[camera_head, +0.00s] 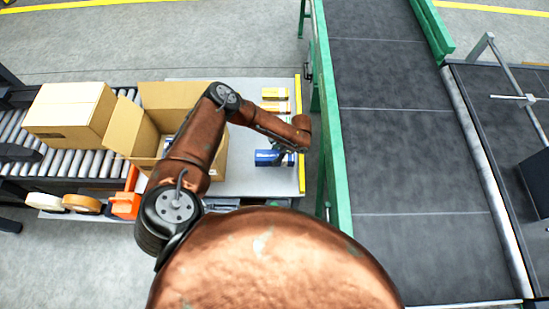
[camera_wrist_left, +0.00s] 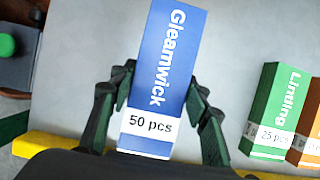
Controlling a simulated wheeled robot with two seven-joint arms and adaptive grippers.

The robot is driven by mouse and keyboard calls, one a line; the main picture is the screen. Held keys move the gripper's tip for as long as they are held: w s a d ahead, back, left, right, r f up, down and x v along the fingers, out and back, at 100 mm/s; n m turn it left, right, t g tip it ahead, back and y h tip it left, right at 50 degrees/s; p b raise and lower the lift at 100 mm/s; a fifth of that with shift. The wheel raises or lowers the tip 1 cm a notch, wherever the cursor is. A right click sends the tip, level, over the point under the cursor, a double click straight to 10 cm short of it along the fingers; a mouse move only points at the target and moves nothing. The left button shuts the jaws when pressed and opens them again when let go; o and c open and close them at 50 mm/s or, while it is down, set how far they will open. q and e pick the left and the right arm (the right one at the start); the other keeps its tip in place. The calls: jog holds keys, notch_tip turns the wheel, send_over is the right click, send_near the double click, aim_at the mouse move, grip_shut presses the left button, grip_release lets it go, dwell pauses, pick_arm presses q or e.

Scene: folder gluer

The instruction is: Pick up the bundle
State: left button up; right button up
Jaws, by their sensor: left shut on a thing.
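The blue bundle (camera_head: 266,158), marked Gleamwick and 50 pcs, lies on the pale table top. It also shows in the left wrist view (camera_wrist_left: 165,75), between the two dark fingers. My left gripper (camera_head: 283,152) reaches down over the bundle's right end; in the left wrist view (camera_wrist_left: 158,92) it is shut on the bundle, one finger along each side. In the head view my arm and wrist partly hide the fingers. My right gripper is not in view.
A green bundle (camera_wrist_left: 271,105) and an orange bundle (camera_wrist_left: 309,125) stand beside the held one. Yellow-orange bundles (camera_head: 275,94) lie farther back. An open carton (camera_head: 146,133) is left, a closed carton (camera_head: 68,110) on rollers. A green-railed conveyor (camera_head: 395,130) is right.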

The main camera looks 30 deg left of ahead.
pick_arm(q)
jog(key=c, duration=0.8)
jog(key=shift+r, duration=0.1)
